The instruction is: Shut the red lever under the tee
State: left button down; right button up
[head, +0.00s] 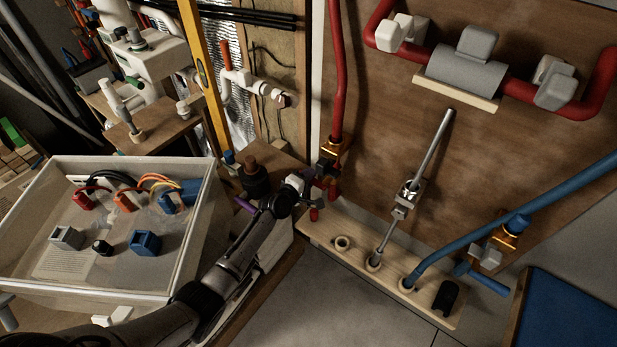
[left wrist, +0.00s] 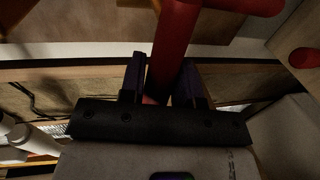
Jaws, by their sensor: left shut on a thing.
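The red pipe (head: 337,70) runs down the board to a brass-coloured tee (head: 333,148). Under the tee, the red lever (head: 332,191) is partly hidden by my left gripper (head: 316,182). In the left wrist view a red bar, which looks like the lever (left wrist: 172,50), runs between the two dark purple fingers of my left gripper (left wrist: 163,88). The gripper is shut on it. A red crosspiece shows at the top of that view. The lever's exact angle is hard to tell. My right gripper is not in view.
A blue pipe (head: 565,190) with its own brass-coloured tee (head: 512,232) and blue lever (head: 481,279) stands at the right. A light wooden strip (head: 335,258) with holes runs below. A dark cylinder (head: 254,180) stands close beside my left gripper.

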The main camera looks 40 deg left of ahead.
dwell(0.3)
pick_arm(q)
jog(key=c, duration=0.8)
grip_release()
jog(key=shift+s+r, duration=0.15)
jog(key=shift+s, duration=0.2)
jog(key=s+p, duration=0.1)
jog(key=s, duration=0.3)
jog(key=s+r+p, duration=0.1)
jog(key=s, duration=0.3)
jog(key=s+r+p, duration=0.1)
jog(key=s+p, duration=0.1)
jog(key=s, duration=0.3)
jog(key=shift+r, duration=0.25)
jog(key=shift+w, duration=0.1)
